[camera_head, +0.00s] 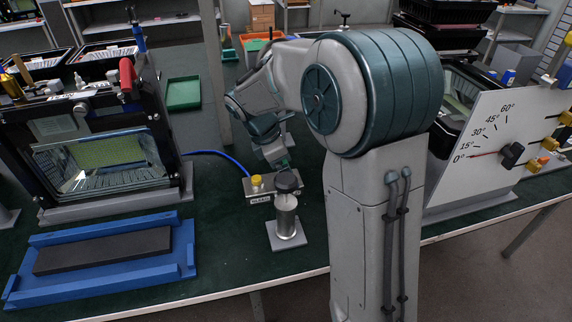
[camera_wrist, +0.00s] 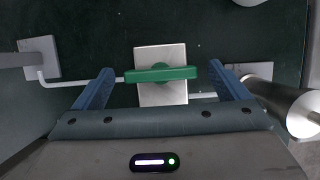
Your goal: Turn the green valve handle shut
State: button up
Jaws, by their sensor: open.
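The green valve handle (camera_wrist: 160,73) shows in the wrist view as a green bar lying crosswise over a pale rectangular plate (camera_wrist: 161,95), with a thin white pipe running out to either side. My gripper (camera_wrist: 162,76) is open, its two blue fingers apart, one near each end of the handle. I see no clear contact with the handle, and the height gap cannot be judged. In the head view my arm reaches down behind the metal canister, and the valve handle is mostly hidden there; my gripper (camera_head: 281,160) is only partly visible.
A metal canister (camera_head: 286,215) on a pale base stands close by; it also shows at the right in the wrist view (camera_wrist: 294,108). A small box with a yellow button (camera_head: 256,181) sits beside it. A floodlight housing (camera_head: 105,160), blue tray (camera_head: 183,262) and angle board (camera_head: 480,185) flank the area.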

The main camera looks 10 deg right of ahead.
jog(key=c, duration=1)
jog(key=shift+r+m+p, duration=0.1)
jog(key=shift+m+p, duration=0.2)
jog(key=shift+p, duration=0.1)
jog(key=m+g+p, duration=0.1)
jog(key=m+p, duration=0.1)
jog(key=shift+w+r+m+p, duration=0.1)
jog(key=shift+r+m+p, duration=0.05)
jog(key=shift+m+p, duration=0.2)
jog(key=m+g+p, duration=0.1)
jog(key=m+p, duration=0.1)
jog(key=m+g+y+p, duration=0.1)
jog(key=m, duration=0.2)
jog(key=shift+w+d+m+p, duration=0.1)
jog(key=shift+m+p, duration=0.15)
jog(key=shift+p, duration=0.1)
jog(key=m+p, duration=0.1)
jog(key=m, duration=0.1)
jog(key=m+g+y+p, duration=0.1)
jog(key=m, duration=0.1)
jog(key=shift+w+d+m+y, duration=0.1)
jog(key=shift+m+y, duration=0.2)
jog(key=shift+d+f+m+y+p, duration=0.15)
jog(key=shift+m+y+p, duration=0.7)
jog(key=shift+m, duration=1.35)
